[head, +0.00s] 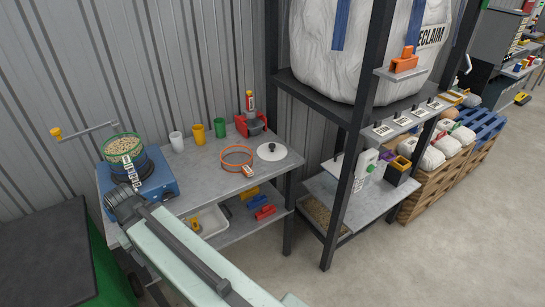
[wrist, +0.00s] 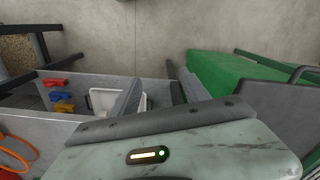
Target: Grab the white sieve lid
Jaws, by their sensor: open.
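The white sieve lid (head: 271,151) is a flat round disc with a black knob. It lies on the right end of the grey workbench (head: 213,172) in the head view, just right of an orange ring sieve (head: 236,157). My gripper (wrist: 157,92) is open and empty in the wrist view, with its fingers pointing away from the camera. In the head view my arm reaches to the left end of the bench, well apart from the lid, and the fingers are not clear there. The lid is not seen in the wrist view.
A green sieve (head: 122,147) of pale material stands on a blue machine (head: 147,183) at the left. White, yellow and green cups (head: 198,133) and a red tool (head: 250,123) line the bench back. A dark rack post (head: 352,150) rises right of the bench.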

